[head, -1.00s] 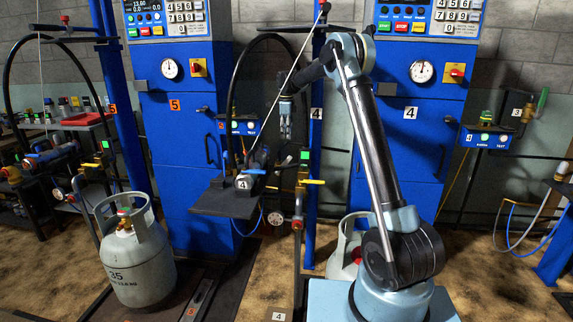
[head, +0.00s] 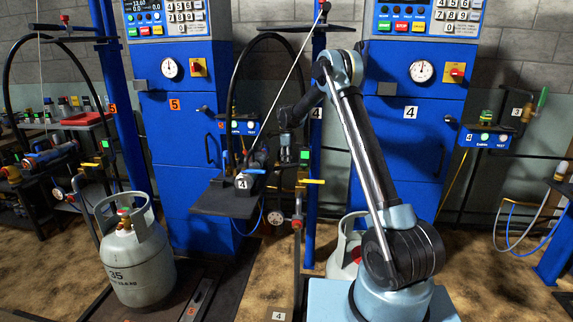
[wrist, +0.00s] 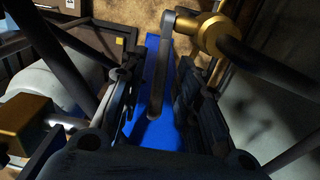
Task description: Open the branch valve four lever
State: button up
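A yellow lever (head: 313,181) sticks out to the right from the station-four pipework in the head view. My gripper (head: 287,158) hangs pointing down, above and left of it, near the blue column. In the wrist view my gripper (wrist: 155,88) is open, its two dark fingers apart. A grey lever bar (wrist: 160,70) lies between and beyond the fingers, joined at its top to a brass valve body (wrist: 212,35). I cannot tell whether the fingers touch this bar, nor whether it is the yellow lever.
A black shelf (head: 225,201) with a device labelled 4 stands left of the gripper. A blue column (head: 313,220) rises close behind the lever. A pressure gauge (head: 276,218) and red-handled valve sit below. A grey cylinder (head: 140,265) stands at the left.

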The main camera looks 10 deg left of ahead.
jog(key=shift+f, duration=0.25)
grip_shut()
jog(key=shift+a+r+h, duration=0.3)
jog(key=shift+a+h, duration=0.2)
jog(key=shift+h, duration=0.3)
grip_release()
